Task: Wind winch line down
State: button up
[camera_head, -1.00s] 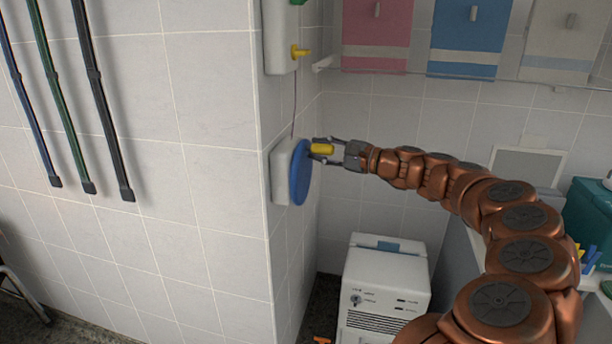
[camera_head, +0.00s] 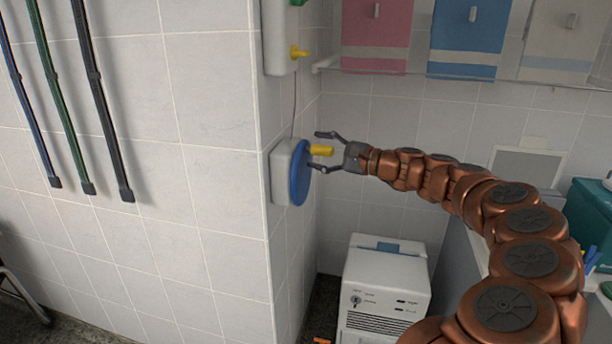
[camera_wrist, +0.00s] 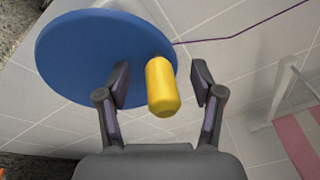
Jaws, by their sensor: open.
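The winch is a blue disc (camera_head: 299,172) on a pale wall box (camera_head: 281,172), with a yellow handle (camera_head: 321,150) sticking out from it. A thin line (camera_head: 294,105) runs up the wall from the winch. In the wrist view the disc (camera_wrist: 100,60) fills the upper left and the line (camera_wrist: 225,39) leaves it to the right. My gripper (camera_head: 322,151) is open around the yellow handle. In the wrist view the handle (camera_wrist: 162,88) stands between the two fingers (camera_wrist: 160,88), with a gap visible on each side.
A white box with yellow and green knobs (camera_head: 280,40) is on the wall above. Pink (camera_head: 377,35) and blue (camera_head: 470,38) towels hang at the back. A white machine (camera_head: 384,290) stands below my arm. A teal box (camera_head: 592,220) is at the right.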

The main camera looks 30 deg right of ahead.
jog(key=w+d+v, duration=0.1)
jog(key=v, duration=0.7)
jog(key=shift+s+d, duration=0.2)
jog(key=shift+d, duration=0.4)
jog(key=shift+a+r, duration=0.1)
jog(key=s+a+n+g+y, duration=0.1)
jog(key=s+a+n+g, duration=0.3)
jog(key=a, duration=0.9)
jog(key=s+a+n+g+y, duration=0.15)
jog(key=a+n+g, duration=0.35)
jog(key=a, duration=0.7)
jog(key=s+a+f+n+g+h, duration=0.4)
jog(key=s+a+f, duration=0.2)
jog(key=s+a, duration=0.4)
jog(key=s+d+f+n+g+h, duration=0.1)
jog(key=s+d+f+h, duration=0.2)
jog(key=s+f, duration=0.35)
jog(key=s+d+f+n+g+h, duration=0.2)
jog(key=s+d+f+h, duration=0.1)
jog(key=s, duration=0.6)
jog(key=s+d+f+n+g+h, duration=0.1)
jog(key=s+d+f+h, duration=0.2)
jog(key=s+f, duration=0.3)
notch_tip(320, 180, up, 14)
jog(key=p, duration=1.3)
jog(key=shift+s, duration=0.45)
